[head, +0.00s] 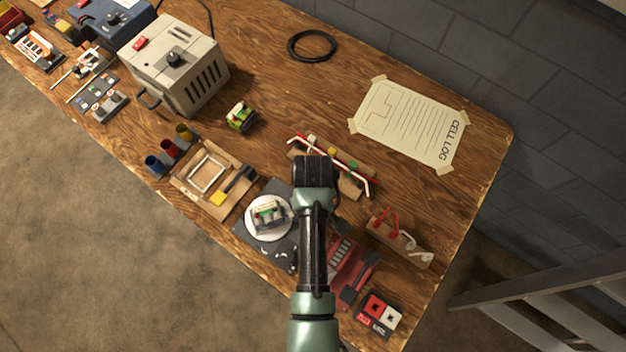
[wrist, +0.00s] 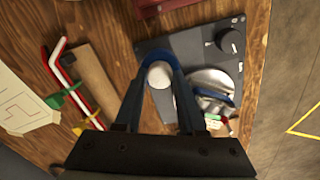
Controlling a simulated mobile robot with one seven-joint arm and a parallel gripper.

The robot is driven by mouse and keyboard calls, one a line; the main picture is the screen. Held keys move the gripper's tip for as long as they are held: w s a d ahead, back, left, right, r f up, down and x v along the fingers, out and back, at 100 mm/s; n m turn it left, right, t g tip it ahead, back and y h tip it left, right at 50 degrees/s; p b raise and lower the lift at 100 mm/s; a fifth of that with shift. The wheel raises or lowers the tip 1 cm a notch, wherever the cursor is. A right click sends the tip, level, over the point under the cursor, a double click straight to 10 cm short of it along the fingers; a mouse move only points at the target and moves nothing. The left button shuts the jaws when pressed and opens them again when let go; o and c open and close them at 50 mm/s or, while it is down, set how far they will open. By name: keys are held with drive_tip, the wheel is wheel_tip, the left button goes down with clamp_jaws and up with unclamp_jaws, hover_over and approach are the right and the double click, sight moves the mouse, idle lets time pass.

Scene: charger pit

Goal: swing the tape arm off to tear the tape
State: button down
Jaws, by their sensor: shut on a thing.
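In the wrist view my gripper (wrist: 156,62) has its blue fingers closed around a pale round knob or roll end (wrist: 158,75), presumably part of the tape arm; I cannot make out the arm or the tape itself. In the wrist view a finger partly hides the pack. In the head view my arm hides the gripper's fingers.
A wooden rack with red and white bent rods (head: 330,162) lies just behind my wrist. A wooden tray (head: 205,178) is at left.

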drive_tip(key=m+p, duration=0.3)
drive_tip(key=m, duration=0.2)
drive_tip(key=shift+r+m, duration=0.15)
drive_tip(key=shift+m, duration=0.15)
drive_tip(key=m+p, duration=0.2)
drive_tip(key=m, duration=0.4)
idle(0.4)
drive_tip(key=c, duration=0.5)
unclamp_jaws()
wheel_tip(320, 180, up, 13)
idle(0.6)
